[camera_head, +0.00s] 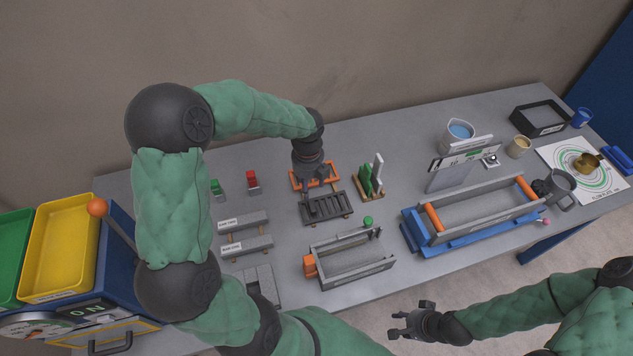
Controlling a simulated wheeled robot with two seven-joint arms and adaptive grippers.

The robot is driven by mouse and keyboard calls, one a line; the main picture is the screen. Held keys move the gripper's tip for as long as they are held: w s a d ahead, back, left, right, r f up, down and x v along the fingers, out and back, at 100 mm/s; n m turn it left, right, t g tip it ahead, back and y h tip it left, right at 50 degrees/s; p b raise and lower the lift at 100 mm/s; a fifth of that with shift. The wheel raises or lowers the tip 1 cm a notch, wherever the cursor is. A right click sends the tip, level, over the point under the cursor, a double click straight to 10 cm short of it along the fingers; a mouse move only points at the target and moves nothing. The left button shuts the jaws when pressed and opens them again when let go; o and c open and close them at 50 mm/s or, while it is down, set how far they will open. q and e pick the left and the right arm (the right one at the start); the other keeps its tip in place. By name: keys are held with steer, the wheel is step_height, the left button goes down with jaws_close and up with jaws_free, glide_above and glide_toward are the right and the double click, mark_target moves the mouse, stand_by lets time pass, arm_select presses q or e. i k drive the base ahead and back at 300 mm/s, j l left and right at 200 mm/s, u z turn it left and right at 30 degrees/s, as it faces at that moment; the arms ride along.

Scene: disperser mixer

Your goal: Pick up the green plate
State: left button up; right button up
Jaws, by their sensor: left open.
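The green plate (365,180) stands upright in a small wooden rack (371,195), beside an upright white plate (378,172). My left gripper (318,184) points down over an orange frame (299,178) and the back of a dark slotted rack (327,207). It is open, to the left of the green plate and apart from it. Its fingertips are small and partly lost against the dark rack. My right gripper (405,322) is open and empty, in front of the table's front edge, far from the plates.
A grey tray with an orange end (350,264) sits in front of the rack. A large blue-based trough (475,215) and a cup of blue liquid (458,135) are to the right. Small red (252,178) and green (216,187) pieces lie left. Yellow (62,245) and green bins stand far left.

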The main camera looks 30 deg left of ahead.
mark_target(365, 171)
steer(key=k+l, duration=0.8)
steer(key=l, duration=0.1)
